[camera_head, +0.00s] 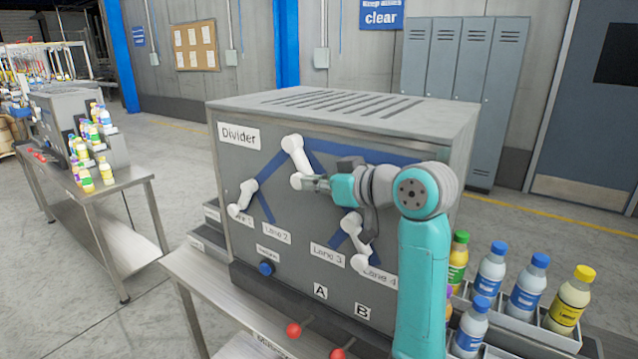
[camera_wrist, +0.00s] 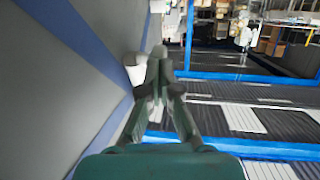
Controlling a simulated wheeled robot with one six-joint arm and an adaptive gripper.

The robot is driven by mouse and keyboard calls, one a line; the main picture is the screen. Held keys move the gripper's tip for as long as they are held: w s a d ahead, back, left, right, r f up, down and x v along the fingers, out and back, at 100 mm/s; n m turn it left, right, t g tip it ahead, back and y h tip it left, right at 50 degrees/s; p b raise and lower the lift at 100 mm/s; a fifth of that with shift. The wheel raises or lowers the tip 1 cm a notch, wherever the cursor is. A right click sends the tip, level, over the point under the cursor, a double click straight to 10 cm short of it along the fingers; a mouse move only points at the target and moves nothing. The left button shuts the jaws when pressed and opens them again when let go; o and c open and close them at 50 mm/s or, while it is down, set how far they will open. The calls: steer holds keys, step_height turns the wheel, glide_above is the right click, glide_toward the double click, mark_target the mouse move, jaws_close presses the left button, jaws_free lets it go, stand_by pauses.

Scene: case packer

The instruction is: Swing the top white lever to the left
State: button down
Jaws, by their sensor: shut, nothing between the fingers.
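The top white lever (camera_head: 297,162) is on the front panel of the grey Divider box (camera_head: 240,172), at the top of the blue lines. It runs from its upper pivot down and slightly right. My gripper (camera_head: 308,183) is shut and empty, with its tips at the right side of the lever's lower end. In the wrist view the shut fingers (camera_wrist: 158,62) are beside a white piece of the lever (camera_wrist: 135,70). They look very close to it, but I cannot tell if they touch.
Two more white levers sit lower on the panel, one left (camera_head: 243,198) and one right (camera_head: 356,240). A blue button (camera_head: 266,268) and red-knobbed handles (camera_head: 293,330) are below. Bottles (camera_head: 525,285) stand in a crate at right.

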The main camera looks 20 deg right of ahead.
stand_by(0.3)
steer(key=shift+w+a+f, duration=0.1)
steer(key=shift+w+f, duration=0.05)
steer(key=shift+f, duration=0.1)
steer(key=shift+f+t, duration=0.1)
steer(key=shift+t, duration=0.3)
steer(key=shift+m+t+y, duration=0.3)
steer(key=shift+t+y, duration=0.5)
steer(key=shift+w+a+f, duration=0.55)
steer(key=shift+w+f, duration=0.1)
steer(key=shift+w, duration=0.1)
steer(key=shift+w+a+f, duration=0.5)
steer(key=shift+w+f, duration=0.15)
steer(key=shift+w, duration=0.05)
steer(key=shift+w+a+f+t+y, duration=0.2)
steer(key=shift+w+a+t+y, duration=0.1)
steer(key=shift+w+a+t, duration=0.6)
steer(key=shift+w+a+f+t+y, duration=0.25)
steer(key=shift+w+a+t, duration=0.35)
steer(key=shift+w, duration=0.5)
